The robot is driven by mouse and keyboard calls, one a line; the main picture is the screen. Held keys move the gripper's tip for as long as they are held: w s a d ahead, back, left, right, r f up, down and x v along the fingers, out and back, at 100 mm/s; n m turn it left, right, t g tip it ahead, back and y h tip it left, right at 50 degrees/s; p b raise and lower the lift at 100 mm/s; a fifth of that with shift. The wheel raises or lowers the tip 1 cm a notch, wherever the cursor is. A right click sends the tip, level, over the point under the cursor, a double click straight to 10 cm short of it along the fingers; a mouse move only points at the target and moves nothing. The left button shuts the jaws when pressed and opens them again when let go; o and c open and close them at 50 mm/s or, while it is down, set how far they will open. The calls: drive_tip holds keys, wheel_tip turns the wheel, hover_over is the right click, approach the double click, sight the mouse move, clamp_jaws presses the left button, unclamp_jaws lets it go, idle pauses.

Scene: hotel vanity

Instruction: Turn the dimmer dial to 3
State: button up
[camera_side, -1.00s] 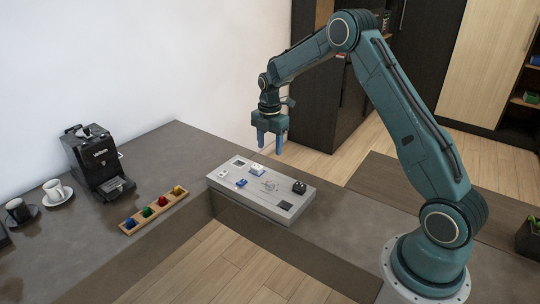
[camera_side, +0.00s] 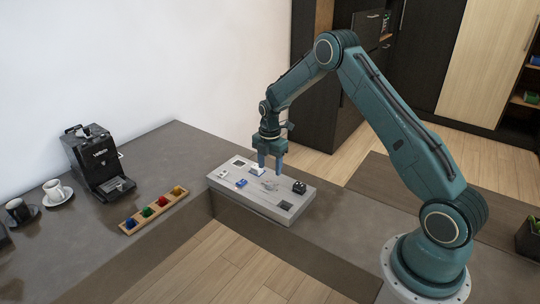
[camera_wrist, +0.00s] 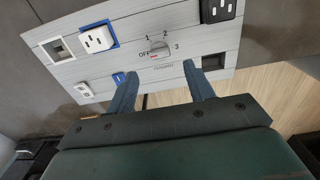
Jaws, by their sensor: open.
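The dimmer dial (camera_wrist: 160,48) is a small grey knob on a light grey panel (camera_wrist: 100,66), printed with OFF, 1, 2 and 3 around it. A small red mark on the knob lies at its lower left, close to OFF. My gripper (camera_wrist: 157,77) is open and empty, its two blue fingers spread, with the dial showing beyond and between the tips in the wrist view. In the side view my gripper (camera_side: 270,168) points down above the panel (camera_side: 247,200). The dial is too small to read there.
A coffee machine (camera_side: 97,162), cups and a wooden tray with coloured pieces (camera_side: 135,222) stand left.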

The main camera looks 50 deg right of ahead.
sight(270, 183)
drive_tip(key=shift+f, duration=2.95)
drive_tip(key=c, duration=1)
